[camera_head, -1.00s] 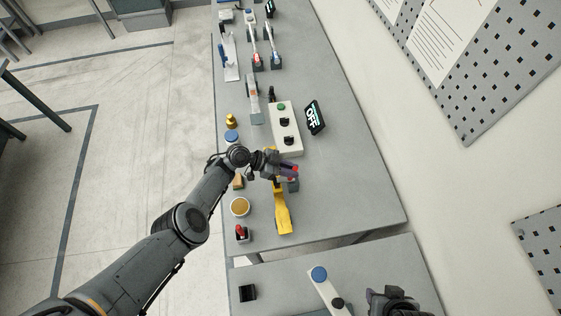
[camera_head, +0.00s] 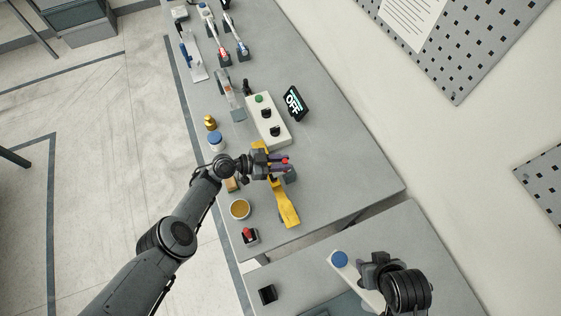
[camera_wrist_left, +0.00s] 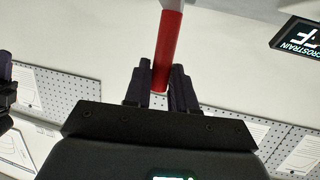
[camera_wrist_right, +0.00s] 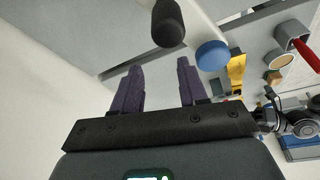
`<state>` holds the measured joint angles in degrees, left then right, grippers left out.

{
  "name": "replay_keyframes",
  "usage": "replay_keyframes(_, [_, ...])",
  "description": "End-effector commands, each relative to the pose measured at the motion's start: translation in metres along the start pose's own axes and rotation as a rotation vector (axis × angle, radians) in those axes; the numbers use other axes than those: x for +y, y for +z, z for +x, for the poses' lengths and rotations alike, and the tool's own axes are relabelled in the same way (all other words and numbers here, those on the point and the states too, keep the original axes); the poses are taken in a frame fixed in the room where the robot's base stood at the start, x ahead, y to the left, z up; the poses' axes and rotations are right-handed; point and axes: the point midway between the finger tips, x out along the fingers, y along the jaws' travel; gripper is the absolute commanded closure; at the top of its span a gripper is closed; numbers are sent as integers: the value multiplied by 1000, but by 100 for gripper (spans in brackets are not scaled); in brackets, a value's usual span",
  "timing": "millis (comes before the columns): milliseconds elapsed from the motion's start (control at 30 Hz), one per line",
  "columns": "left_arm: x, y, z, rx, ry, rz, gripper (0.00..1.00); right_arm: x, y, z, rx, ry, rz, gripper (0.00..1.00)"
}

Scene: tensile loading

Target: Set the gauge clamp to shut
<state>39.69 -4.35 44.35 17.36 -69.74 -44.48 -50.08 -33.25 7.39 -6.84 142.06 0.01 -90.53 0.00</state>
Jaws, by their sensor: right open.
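My left gripper (camera_head: 280,166) is beside the yellow-bodied fixture (camera_head: 287,205) on the long grey table. In the left wrist view its dark fingers (camera_wrist_left: 162,80) are closed around the lower end of a red handle (camera_wrist_left: 168,45), which continues into a grey bar; the red tip also shows in the head view (camera_head: 285,160). I take this as the gauge clamp's lever; its base is largely hidden by the gripper. My right gripper (camera_wrist_right: 160,85) is open and empty, near a white bar (camera_wrist_right: 190,40) with a blue knob (camera_wrist_right: 212,55).
A white control box (camera_head: 268,121) with a green button and black knobs stands behind the fixture. A yellow-filled cup (camera_head: 240,209) and a red-topped black block (camera_head: 249,236) stand along the left edge. The table's right side is clear.

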Motion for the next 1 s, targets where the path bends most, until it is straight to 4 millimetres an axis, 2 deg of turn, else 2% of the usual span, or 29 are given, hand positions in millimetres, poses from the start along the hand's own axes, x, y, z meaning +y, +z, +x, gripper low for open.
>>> replay_keyframes(33, [0,0,0,0,0,0,67,0,0,0,0,0,0,57])
replay_keyframes(133, [0,0,0,0,0,-1,54,0,0,0,0,0,0,57])
replay_keyframes(400, [0,0,0,0,0,-1,54,-2,0,0,1,-5,6,57])
replay_keyframes(533, [-1,0,-7,-2,-2,0,54,-2,-1,-3,2,-8,9,57])
replay_keyframes(667, [-1,0,-22,-4,-3,-1,54,-3,-3,-8,2,-9,11,57])
replay_keyframes(1000, [0,0,-80,-3,-2,1,54,-2,-6,-18,2,-10,10,57])
